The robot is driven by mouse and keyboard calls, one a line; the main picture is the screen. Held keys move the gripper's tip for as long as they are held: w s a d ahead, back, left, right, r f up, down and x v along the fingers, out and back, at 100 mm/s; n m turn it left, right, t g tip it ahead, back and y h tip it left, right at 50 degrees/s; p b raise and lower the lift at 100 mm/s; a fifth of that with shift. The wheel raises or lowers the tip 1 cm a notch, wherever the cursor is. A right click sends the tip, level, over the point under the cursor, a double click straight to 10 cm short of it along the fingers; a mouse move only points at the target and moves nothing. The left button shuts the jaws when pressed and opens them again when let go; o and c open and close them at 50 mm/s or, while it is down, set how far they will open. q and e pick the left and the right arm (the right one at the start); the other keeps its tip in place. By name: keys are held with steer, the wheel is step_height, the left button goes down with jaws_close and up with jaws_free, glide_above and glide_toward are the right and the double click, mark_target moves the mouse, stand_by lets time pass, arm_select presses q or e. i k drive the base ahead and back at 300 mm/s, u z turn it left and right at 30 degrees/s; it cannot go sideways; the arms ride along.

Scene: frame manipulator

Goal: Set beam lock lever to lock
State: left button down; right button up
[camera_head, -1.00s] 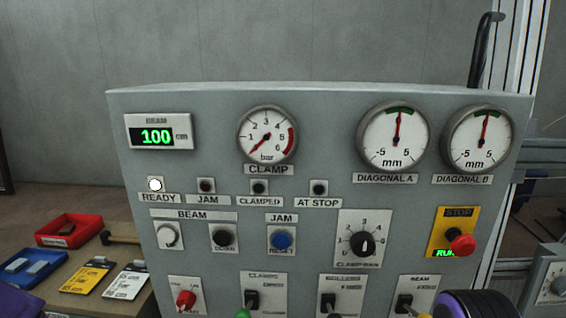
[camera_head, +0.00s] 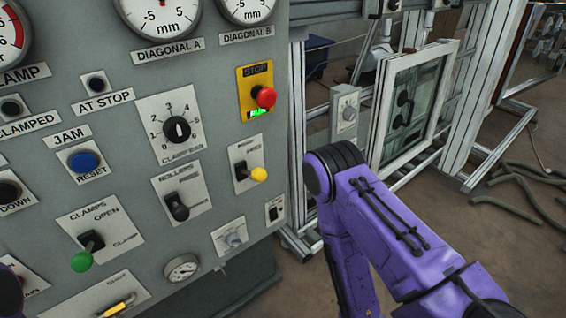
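The beam lever (camera_head: 258,174) has a yellow ball knob and sits on a pale plate at the right side of the grey panel, below the red stop button. Its knob points out to the right of a dark slot. The plate's small text is too blurred to read, so I cannot tell its lock position. My purple right arm stands to the right of the panel, apart from the lever in the picture. Neither gripper shows.
A red stop button (camera_head: 264,96) sits above the lever. A black rollers switch (camera_head: 177,206) and a green-knobbed clamps lever (camera_head: 82,261) are to its left. A framed window (camera_head: 412,100) stands on the metal frame behind. Hoses (camera_head: 520,190) lie on the floor at right.

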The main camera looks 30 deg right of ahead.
mark_target(258, 175)
steer(key=z, duration=1.95)
steer(key=k, duration=0.5)
steer(key=u, duration=1.05)
